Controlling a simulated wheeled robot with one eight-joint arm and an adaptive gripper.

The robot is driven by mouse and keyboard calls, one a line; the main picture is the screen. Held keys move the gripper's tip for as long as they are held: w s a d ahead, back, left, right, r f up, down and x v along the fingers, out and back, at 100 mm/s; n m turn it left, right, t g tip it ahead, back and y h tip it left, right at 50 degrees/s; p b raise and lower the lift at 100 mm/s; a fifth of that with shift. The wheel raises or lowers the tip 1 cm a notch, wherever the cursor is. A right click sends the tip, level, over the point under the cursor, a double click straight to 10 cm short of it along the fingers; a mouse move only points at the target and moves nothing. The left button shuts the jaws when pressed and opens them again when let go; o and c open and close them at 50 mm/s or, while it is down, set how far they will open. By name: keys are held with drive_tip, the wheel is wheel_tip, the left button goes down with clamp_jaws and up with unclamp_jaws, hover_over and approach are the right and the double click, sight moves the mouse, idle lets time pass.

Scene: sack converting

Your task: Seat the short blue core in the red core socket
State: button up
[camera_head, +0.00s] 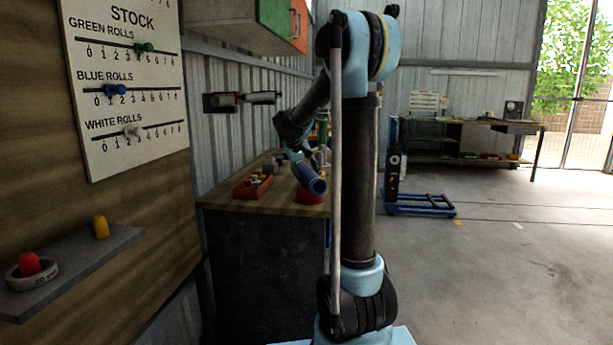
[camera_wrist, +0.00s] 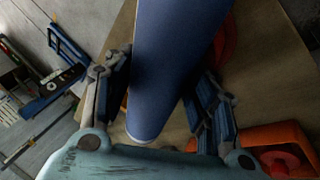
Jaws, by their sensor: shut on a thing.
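The short blue core (camera_head: 309,179) is a blue tube, held tilted above the wooden bench. It fills the middle of the wrist view (camera_wrist: 175,60). My gripper (camera_head: 299,164) is shut on it, with one finger on each side in the wrist view (camera_wrist: 163,90). The red core socket (camera_head: 309,197) sits on the bench just below the core's near end in the head view. In the wrist view the red socket (camera_wrist: 226,45) shows partly behind the core. The core looks apart from the socket, but my arm and the core hide some of it.
A red tray (camera_head: 252,187) with small parts stands on the bench (camera_head: 270,208), left of the socket. A green upright item (camera_head: 323,132) stands behind. A stock board (camera_head: 128,85) hangs on the left wall, above a grey shelf (camera_head: 75,265). Open floor lies to the right.

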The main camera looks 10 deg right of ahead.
drive_tip(key=shift+f, duration=0.4)
drive_tip(key=o, duration=1.3)
drive_tip(key=shift+o, duration=0.2)
drive_tip(key=shift+r, duration=0.1)
drive_tip(key=shift+r, duration=0.25)
drive_tip(key=v, duration=1.2)
drive_tip(key=s+d+f+y, duration=0.1)
drive_tip(key=s+d+f, duration=0.15)
drive_tip(key=s, duration=0.45)
drive_tip(key=s+d+f+m+g, duration=0.1)
drive_tip(key=s+f, duration=0.3)
drive_tip(key=s, duration=0.4)
drive_tip(key=s+d+f+y, duration=0.1)
drive_tip(key=s+d+f, duration=0.15)
drive_tip(key=s, duration=0.45)
drive_tip(key=s+f+y, duration=0.2)
drive_tip(key=s+f, duration=1.5)
drive_tip(key=s, duration=0.1)
drive_tip(key=shift+a+m+g, duration=0.4)
drive_tip(key=shift+a, duration=0.1)
